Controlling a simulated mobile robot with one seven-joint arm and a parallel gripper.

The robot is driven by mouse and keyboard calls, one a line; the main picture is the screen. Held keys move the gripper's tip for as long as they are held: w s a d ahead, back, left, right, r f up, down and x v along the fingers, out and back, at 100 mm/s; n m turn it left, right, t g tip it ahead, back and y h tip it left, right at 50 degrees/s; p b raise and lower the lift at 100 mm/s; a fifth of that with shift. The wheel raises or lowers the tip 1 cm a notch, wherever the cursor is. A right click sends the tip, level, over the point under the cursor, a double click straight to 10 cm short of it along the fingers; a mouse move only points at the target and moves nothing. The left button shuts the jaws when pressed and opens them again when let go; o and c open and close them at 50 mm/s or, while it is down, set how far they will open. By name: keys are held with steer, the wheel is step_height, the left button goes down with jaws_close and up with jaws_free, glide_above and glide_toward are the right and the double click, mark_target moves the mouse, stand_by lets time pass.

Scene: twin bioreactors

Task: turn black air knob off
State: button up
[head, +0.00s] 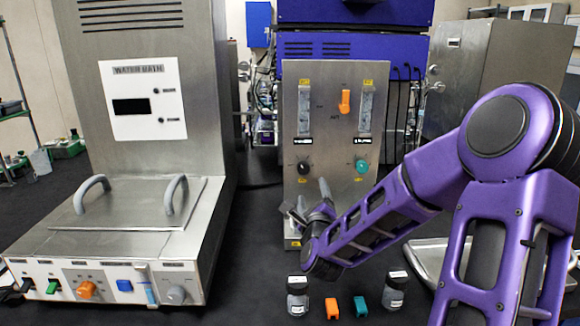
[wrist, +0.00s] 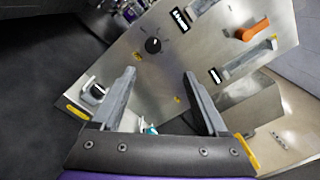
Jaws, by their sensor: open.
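The black air knob (head: 304,166) sits at the lower left of the upright steel panel (head: 325,222), under a small black label. In the wrist view the black knob (wrist: 153,45) shows whole, just beyond the fingertips and roughly between their lines. My gripper (wrist: 159,73) is open and empty, its two grey fingers apart and short of the knob, not visibly touching it. In the head view my gripper (head: 312,204) is in front of the panel, below the black knob. The knob's exact pointer direction is too small to read.
A teal knob (head: 362,166) is right of the black one; an orange knob (head: 345,101) is above. A water bath (head: 140,215) stands at left. A lower dark fitting (wrist: 98,90) is near the left finger.

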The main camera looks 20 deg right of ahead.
mark_target(303, 169)
steer(key=shift+m, duration=0.4)
steer(key=x, duration=1)
steer(key=a+x, duration=0.1)
steer(key=x, duration=0.4)
steer(key=shift+w+f, duration=0.35)
steer(key=shift+f, duration=0.05)
steer(key=shift+a, duration=0.1)
jaws_close()
